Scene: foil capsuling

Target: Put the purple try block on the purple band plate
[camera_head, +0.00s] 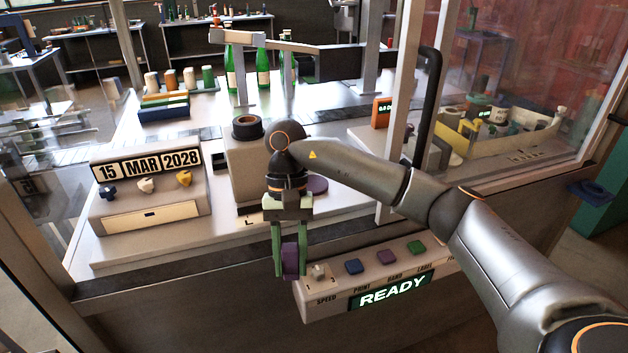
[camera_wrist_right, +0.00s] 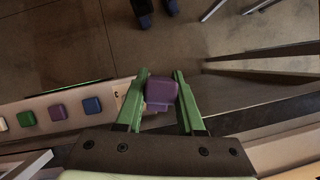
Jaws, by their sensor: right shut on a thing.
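My right gripper (camera_head: 290,272) has green fingers and points down, shut on the purple try block (camera_head: 290,258). The block hangs in front of the bench's front edge, just left of the button panel. In the right wrist view the block (camera_wrist_right: 162,92) sits between the two green fingertips (camera_wrist_right: 162,80). A flat purple piece (camera_head: 317,186), which looks like the purple band plate, lies on the bench behind and right of the gripper. My gripper and arm partly hide it. My left gripper is not in view.
A button panel (camera_head: 372,280) reading READY has blue, purple and green buttons close right of the gripper. A date box (camera_head: 150,200) stands left. A dark ring on a grey block (camera_head: 247,127), green bottles (camera_head: 262,68) and a frame post (camera_head: 398,110) stand behind.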

